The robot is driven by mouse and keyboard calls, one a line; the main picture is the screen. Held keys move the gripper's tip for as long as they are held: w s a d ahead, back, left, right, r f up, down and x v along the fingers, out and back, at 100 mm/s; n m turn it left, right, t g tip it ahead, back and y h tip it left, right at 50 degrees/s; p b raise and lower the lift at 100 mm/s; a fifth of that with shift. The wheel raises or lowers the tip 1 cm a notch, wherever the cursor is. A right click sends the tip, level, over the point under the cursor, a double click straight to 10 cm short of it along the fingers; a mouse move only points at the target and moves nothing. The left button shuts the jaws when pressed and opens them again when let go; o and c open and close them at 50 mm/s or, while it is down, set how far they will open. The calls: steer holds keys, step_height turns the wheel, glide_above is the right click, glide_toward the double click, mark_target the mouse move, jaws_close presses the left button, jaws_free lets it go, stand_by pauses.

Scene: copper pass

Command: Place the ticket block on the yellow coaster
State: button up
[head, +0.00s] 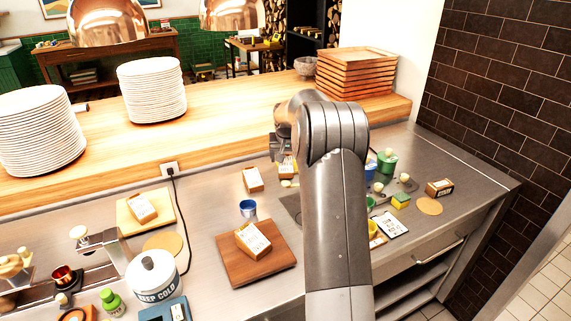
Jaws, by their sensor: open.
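Several small brown blocks with white paper on top could be the ticket block. One (253,180) lies on the steel counter left of my gripper, and another (287,167) is just below it, partly hidden. I cannot tell which one is meant. A flat round yellow-tan disc (429,207), perhaps the yellow coaster, lies bare at the right. A similar disc (172,240) lies at the left, partly hidden by a white pot. My gripper (279,155) is open over the back of the counter. Its fingertips are small and partly hidden by my arm.
A brown board (228,263) and a pale board (128,221) each carry a papered block. A blue cup (248,208), the white pot (153,277), a sponge (400,201) and a green container (387,162) stand around. A wooden ledge (225,115) with plate stacks runs behind.

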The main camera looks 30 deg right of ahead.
steer(key=s+a+r+n, duration=0.1)
steer(key=s+a+r, duration=0.95)
steer(key=r, duration=0.35)
steer(key=s+a+r+n, duration=0.1)
steer(key=s+a+r, duration=0.15)
steer(key=s, duration=0.35)
steer(key=s+a+r, duration=0.1)
steer(key=s+a, duration=0.3)
steer(key=s, duration=0.3)
steer(key=s+a+f+n+y, duration=0.1)
steer(key=s+a+f, duration=0.1)
steer(key=s, duration=0.8)
steer(key=s+a+f+n+t, duration=0.1)
steer(key=s+a+f, duration=0.2)
steer(key=s, duration=0.8)
steer(key=shift+s+a+y, duration=0.3)
steer(key=shift+a+y, duration=0.1)
steer(key=shift+a, duration=0.7)
